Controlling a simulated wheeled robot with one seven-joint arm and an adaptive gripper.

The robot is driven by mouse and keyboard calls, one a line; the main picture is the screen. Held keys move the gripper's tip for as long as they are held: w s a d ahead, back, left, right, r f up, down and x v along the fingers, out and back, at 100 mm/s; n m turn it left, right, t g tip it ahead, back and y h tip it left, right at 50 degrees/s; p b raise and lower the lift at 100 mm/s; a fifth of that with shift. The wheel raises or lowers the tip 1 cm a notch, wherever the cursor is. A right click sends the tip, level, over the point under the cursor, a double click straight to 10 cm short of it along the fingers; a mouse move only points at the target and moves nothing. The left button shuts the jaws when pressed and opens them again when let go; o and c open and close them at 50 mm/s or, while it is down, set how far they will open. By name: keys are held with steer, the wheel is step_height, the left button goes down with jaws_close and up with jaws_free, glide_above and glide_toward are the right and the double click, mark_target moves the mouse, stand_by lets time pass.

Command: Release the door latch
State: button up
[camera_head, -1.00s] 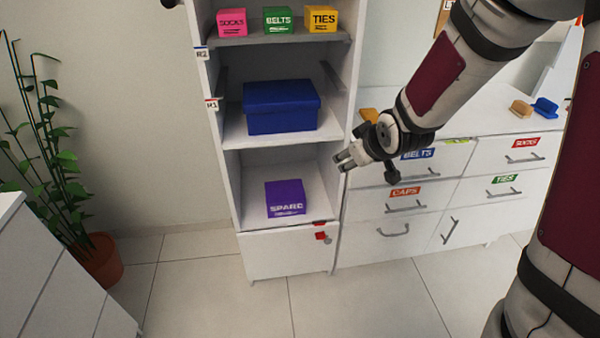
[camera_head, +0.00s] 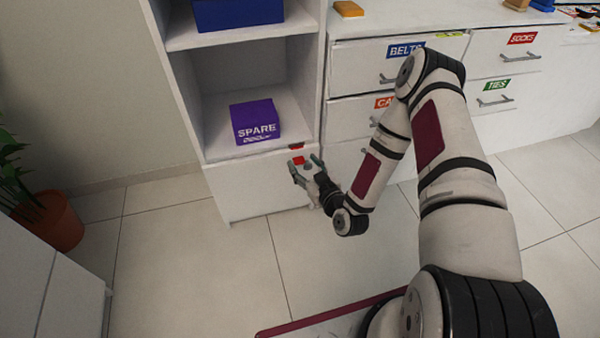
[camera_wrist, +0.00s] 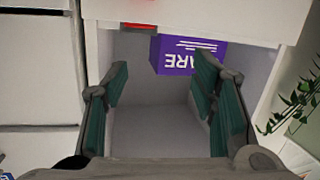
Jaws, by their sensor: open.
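The lower white door (camera_head: 250,188) of the wardrobe is shut. A small red latch piece (camera_head: 298,160) sits near its top right corner, with a grey knob beside it. A red strip (camera_head: 296,146) lies just above, on the shelf edge; red also shows at the top of the wrist view (camera_wrist: 138,26). My gripper (camera_head: 305,163) is open in front of this corner, its fingers on either side of the latch in the head view. In the wrist view my gripper (camera_wrist: 161,72) is empty, teal pads spread apart. I cannot tell whether a finger touches the latch.
A purple SPARE box (camera_head: 255,121) stands on the shelf above the door; a blue box (camera_head: 238,14) is higher up. Labelled drawers (camera_head: 368,118) stand right of the wardrobe. A potted plant (camera_head: 52,225) is at left. The floor before the door is clear.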

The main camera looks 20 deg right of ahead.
mark_target(300, 164)
steer(key=s+f+m+t+h+b, duration=0.2)
steer(key=s+f+m+h+b, duration=0.15)
steer(key=s+f, duration=0.35)
steer(key=shift+y, duration=0.25)
steer(key=w+b, duration=0.1)
steer(key=w, duration=0.4)
steer(key=w+b, duration=0.2)
steer(key=w, duration=0.3)
steer(key=w+d+f+b, duration=0.1)
steer(key=w, duration=0.4)
steer(key=shift+w+b, duration=0.1)
steer(key=shift+b, duration=0.25)
steer(key=c, duration=1.1)
